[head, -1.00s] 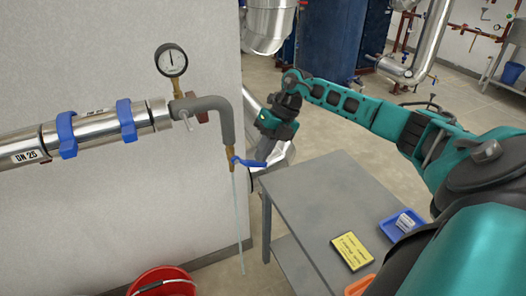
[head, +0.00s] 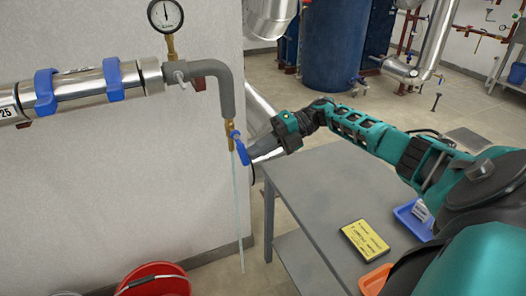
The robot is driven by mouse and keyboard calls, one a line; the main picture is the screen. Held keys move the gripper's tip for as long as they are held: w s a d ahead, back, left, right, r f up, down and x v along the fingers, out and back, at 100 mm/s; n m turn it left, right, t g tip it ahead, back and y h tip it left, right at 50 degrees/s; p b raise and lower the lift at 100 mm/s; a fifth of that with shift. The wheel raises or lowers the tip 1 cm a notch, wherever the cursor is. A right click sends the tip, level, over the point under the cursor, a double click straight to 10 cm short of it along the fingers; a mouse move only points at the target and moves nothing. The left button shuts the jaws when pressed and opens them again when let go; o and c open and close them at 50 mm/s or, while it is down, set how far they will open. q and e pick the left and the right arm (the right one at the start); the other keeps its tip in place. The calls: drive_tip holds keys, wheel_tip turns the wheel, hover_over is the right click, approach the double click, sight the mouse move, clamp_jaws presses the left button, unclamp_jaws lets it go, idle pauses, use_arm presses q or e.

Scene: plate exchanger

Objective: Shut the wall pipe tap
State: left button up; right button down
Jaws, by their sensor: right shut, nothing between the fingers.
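The wall pipe tap (head: 231,136) is a small brass valve at the lower end of a grey bent pipe (head: 226,97). Its blue lever (head: 241,151) slants steeply down to the right, close to the pipe's line. A thin stream of water (head: 239,210) runs from the outlet to the floor. My right gripper (head: 254,154) comes in from the right, shut and empty. Its tips are right beside the lever; I cannot tell whether they touch it. My left gripper is not in view.
A grey table (head: 330,190) stands below my right arm, with a yellow-labelled box (head: 364,239), a blue tray (head: 410,222) and an orange tray (head: 376,280). A red bucket (head: 158,283) is on the floor at the lower left. A pressure gauge (head: 165,16) tops the pipe.

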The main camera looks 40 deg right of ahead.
drive_tip(key=shift+w+a+f, duration=0.2)
drive_tip(key=shift+a+f, duration=0.4)
drive_tip(key=shift+a, duration=0.1)
drive_tip(key=shift+a+f, duration=0.15)
drive_tip(key=v, duration=1.3)
drive_tip(key=shift+r+b, duration=0.3)
drive_tip(key=shift+b, duration=0.15)
